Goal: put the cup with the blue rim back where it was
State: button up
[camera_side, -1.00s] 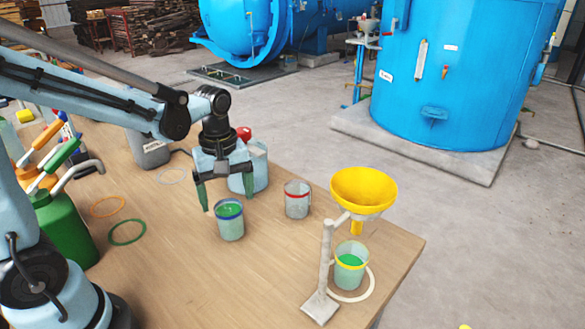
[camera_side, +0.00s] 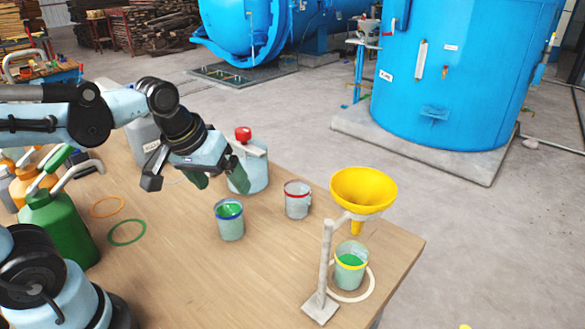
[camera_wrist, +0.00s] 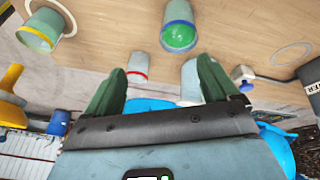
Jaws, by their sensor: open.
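The cup with the blue rim (camera_side: 230,222) stands upright on the wooden table with green contents. In the wrist view the same cup (camera_wrist: 180,27) shows at the top, beyond the fingertips. My gripper (camera_side: 218,181) is open and empty, tilted, behind and above the cup and apart from it. Its two green fingers (camera_wrist: 160,75) also show spread in the wrist view. A pale ring (camera_wrist: 292,54) lies bare on the table in the wrist view; in the side view my gripper mostly hides that area.
A red-rimmed cup (camera_side: 297,200) stands right of the blue-rimmed one. A yellow-rimmed cup (camera_side: 350,270) stands on a white ring under a yellow funnel (camera_side: 363,188). A red-capped container (camera_side: 250,172) is close behind my gripper. Orange (camera_side: 107,207) and green (camera_side: 127,233) rings lie bare at left.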

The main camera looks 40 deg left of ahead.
jog(key=m+t, duration=0.1)
jog(key=m, duration=0.2)
jog(key=s+d+m+t, duration=0.1)
jog(key=shift+d+f+m+t, duration=0.1)
jog(key=shift+f+m+t, duration=0.2)
jog(key=shift+s, duration=0.1)
dwell(1.0)
